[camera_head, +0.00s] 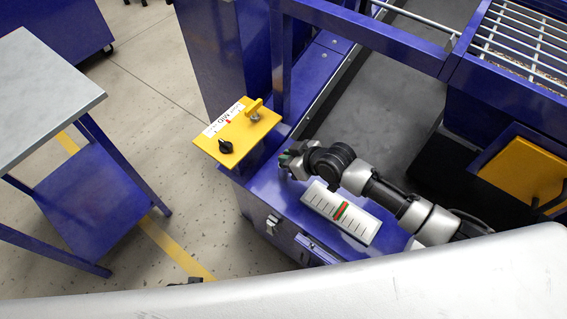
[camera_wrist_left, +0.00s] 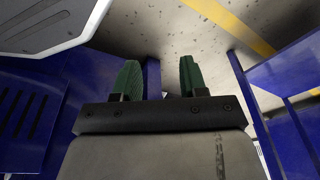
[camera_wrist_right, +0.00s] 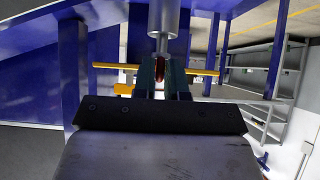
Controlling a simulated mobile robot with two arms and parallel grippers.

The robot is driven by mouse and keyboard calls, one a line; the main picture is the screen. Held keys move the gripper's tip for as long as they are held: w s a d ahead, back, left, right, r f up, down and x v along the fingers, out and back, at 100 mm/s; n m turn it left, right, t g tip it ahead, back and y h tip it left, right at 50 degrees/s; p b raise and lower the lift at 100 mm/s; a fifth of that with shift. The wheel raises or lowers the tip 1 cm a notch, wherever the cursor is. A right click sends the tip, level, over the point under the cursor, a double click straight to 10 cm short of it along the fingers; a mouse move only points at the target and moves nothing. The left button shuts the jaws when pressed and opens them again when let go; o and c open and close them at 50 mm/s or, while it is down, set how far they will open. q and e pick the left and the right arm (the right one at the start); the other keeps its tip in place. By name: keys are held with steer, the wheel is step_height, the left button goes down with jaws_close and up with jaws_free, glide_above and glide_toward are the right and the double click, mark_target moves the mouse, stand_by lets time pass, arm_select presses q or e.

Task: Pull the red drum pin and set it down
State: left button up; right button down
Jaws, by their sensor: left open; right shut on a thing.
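My right gripper (camera_head: 287,160) is over the blue machine housing, just right of the yellow panel, in the head view. In the right wrist view its green fingers (camera_wrist_right: 163,80) are shut on the red drum pin (camera_wrist_right: 159,64). Only a small red part shows between the fingers; the rest is hidden. A grey metal cylinder (camera_wrist_right: 163,22) stands right beyond the pin; I cannot tell whether they touch. The pin is hidden in the head view. My left gripper (camera_wrist_left: 160,80) is open and empty in the left wrist view, above the floor.
A yellow panel (camera_head: 240,133) carries a black knob (camera_head: 226,147) and a yellow lever. A white scale plate (camera_head: 341,212) with red and green marks lies beside my right arm. A grey-topped table (camera_head: 45,85) stands at the left, its visible top clear. Blue frame bars rise behind.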

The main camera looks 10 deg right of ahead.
arm_select(q)
steer(key=s+a+f+p, duration=0.1)
steer(key=s+f+p, duration=0.2)
steer(key=s, duration=0.5)
steer(key=s+a+f+g+p, duration=0.1)
steer(key=s+a+f+p, duration=0.1)
steer(key=s+f+p, duration=0.2)
steer(key=shift+s+f, duration=0.15)
steer(key=shift+s, duration=1.75)
stand_by(1.8)
